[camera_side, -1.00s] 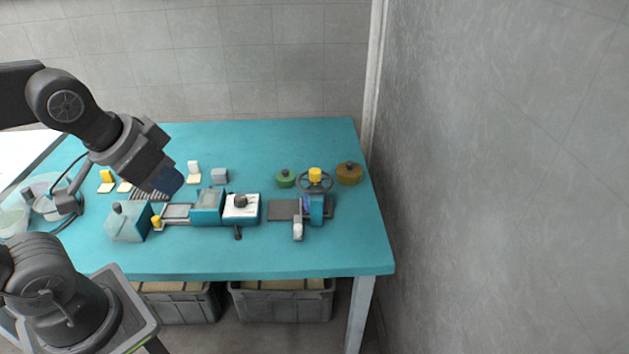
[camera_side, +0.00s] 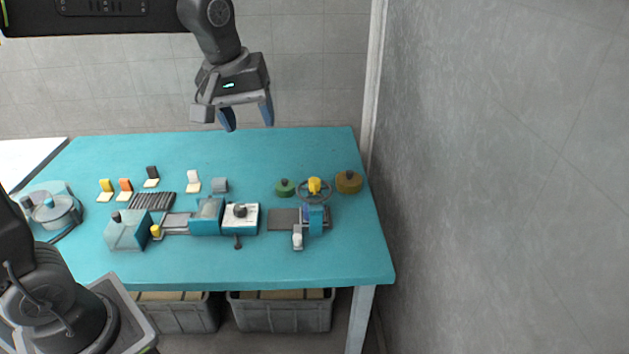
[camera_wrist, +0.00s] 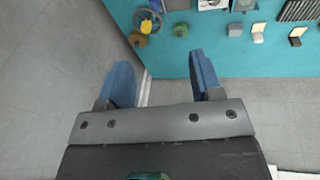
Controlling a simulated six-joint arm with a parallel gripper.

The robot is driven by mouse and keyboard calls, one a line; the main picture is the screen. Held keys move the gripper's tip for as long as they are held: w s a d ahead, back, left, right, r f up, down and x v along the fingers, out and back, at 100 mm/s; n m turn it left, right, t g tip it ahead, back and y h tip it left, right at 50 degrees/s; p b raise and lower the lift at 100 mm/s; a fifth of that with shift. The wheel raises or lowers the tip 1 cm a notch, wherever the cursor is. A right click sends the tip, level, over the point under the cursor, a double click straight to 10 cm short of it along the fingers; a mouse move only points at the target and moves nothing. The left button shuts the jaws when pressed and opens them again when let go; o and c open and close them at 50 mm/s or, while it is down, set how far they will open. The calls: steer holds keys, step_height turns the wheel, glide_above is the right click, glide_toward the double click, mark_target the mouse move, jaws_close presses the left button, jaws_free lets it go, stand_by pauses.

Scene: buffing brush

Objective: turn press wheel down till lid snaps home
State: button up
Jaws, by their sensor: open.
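The press wheel (camera_side: 314,190) is a dark spoked ring with a yellow knob, on top of the blue press (camera_side: 316,217) at the right end of the table. The wheel shows in the wrist view (camera_wrist: 148,20) near the top, with its yellow knob. A green round lid with a dark knob (camera_side: 285,188) lies left of the wheel, and a brown one (camera_side: 348,182) lies right of it. My gripper (camera_side: 249,118) is open and empty, high above the back of the table, up and left of the wheel. Its blue fingers show apart in the wrist view (camera_wrist: 162,80). Whether a lid sits in the press is too small to tell.
Left of the press stand a white-topped unit with a dark knob (camera_side: 240,217) and a teal box machine (camera_side: 128,231). Small upright tabs and a grey block (camera_side: 220,185) line the back. A grey wall closes the right side. The back table edge is clear.

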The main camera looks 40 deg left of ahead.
steer(key=w+f+n+g, duration=0.2)
steer(key=w+f+n, duration=0.25)
steer(key=w, duration=0.65)
steer(key=n+g, duration=0.1)
steer(key=n, duration=0.4)
glide_toward(314, 180)
step_height(314, 180, down, 10)
steer(key=shift+f, duration=0.1)
steer(key=shift+c, duration=0.4)
steer(key=c, duration=0.8)
steer(key=shift+c, duration=0.2)
